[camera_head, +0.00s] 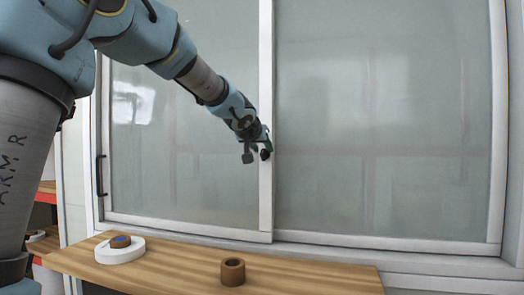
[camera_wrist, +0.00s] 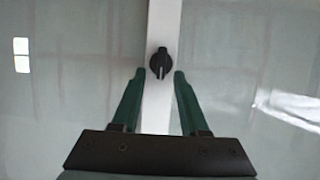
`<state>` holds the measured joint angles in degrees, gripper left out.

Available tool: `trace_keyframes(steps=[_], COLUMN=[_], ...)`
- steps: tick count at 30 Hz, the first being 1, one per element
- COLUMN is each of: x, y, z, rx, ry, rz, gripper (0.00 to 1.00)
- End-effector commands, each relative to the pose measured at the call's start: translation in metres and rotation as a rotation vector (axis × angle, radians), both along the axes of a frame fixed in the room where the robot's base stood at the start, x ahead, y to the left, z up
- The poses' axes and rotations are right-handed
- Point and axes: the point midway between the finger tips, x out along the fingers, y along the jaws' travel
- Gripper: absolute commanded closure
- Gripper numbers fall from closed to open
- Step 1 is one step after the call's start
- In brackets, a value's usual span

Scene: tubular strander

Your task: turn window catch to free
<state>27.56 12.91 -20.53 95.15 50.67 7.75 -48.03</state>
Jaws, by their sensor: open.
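The window catch (camera_wrist: 161,63) is a small black knob on the white upright bar between the two panes. In the wrist view its raised grip points along the bar, toward my gripper. My gripper (camera_wrist: 160,73) is open, with one green finger on each side of the bar and the catch just beyond and between the fingertips. I see no contact with the catch. In the head view my gripper (camera_head: 256,152) is at the middle bar, and the dark catch (camera_head: 265,155) shows beside it, partly hidden by the fingers.
The sliding window has two frosted panes (camera_head: 380,120) in a white frame, with a black handle (camera_head: 100,175) at its left edge. A wooden shelf (camera_head: 180,270) below carries a white ring (camera_head: 120,254) with a brown and blue roll, and a brown ring (camera_head: 232,272).

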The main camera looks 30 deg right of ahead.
Motion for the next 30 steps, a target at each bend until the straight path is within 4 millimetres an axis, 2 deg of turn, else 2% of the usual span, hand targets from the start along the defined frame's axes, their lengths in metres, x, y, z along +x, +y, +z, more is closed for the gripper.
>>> trace_keyframes(steps=[8, 19, 30], x=[0.0008, 0.0006, 0.0006], y=[-0.0004, -0.0003, -0.0003], z=[-0.0003, -0.0002, -0.0003], rx=[0.0, 0.0, 0.0], ry=[0.0, 0.0, 0.0], rz=[0.0, 0.0, 0.0], gripper=[0.57, 0.99, 1.0])
